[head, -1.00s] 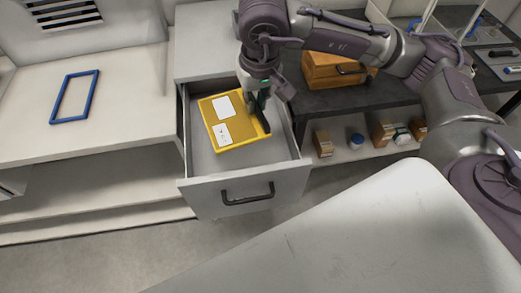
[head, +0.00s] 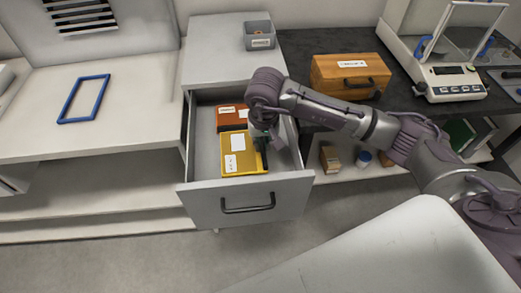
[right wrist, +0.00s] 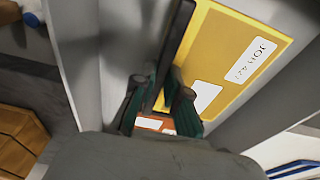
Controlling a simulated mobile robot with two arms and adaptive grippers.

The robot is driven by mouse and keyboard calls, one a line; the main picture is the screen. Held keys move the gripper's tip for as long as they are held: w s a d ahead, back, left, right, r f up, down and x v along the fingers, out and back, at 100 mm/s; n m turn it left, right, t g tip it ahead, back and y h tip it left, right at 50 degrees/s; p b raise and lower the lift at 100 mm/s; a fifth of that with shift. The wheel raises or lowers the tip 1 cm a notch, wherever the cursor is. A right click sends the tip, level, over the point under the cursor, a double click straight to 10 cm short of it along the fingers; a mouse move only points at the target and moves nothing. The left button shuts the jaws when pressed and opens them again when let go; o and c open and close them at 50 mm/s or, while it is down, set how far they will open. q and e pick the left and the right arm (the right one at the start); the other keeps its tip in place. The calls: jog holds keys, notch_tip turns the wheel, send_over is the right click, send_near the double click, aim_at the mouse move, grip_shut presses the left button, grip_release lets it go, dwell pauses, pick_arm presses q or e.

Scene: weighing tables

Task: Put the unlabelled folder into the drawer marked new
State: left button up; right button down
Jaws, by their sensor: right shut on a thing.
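The yellow folder (head: 243,164) is inside the open grey drawer (head: 206,184), toward its front. It bears a blank white patch and a white label with dark print. It also shows in the right wrist view (right wrist: 225,45). An orange-red folder (head: 231,121) with a white label lies behind it in the drawer. My right gripper (head: 262,152) reaches down into the drawer and is shut on the yellow folder's right edge; its fingers show in the right wrist view (right wrist: 163,97). Whether the folder touches the drawer floor is unclear. My left gripper is out of view.
A small grey labelled bin (head: 259,42) stands on the cabinet top. A wooden box (head: 345,75) and a balance (head: 455,82) are on the dark table at right. A blue frame (head: 84,98) lies on the white bench. Small boxes stand on the shelf below.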

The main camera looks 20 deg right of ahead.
notch_tip(320, 180, down, 4)
jog(key=shift+r+p, duration=0.15)
jog(key=shift+p, duration=0.2)
jog(key=shift+f+b, duration=0.2)
jog(key=shift+b, duration=0.1)
jog(key=c, duration=1.2)
grip_release()
jog(key=shift+r, duration=0.15)
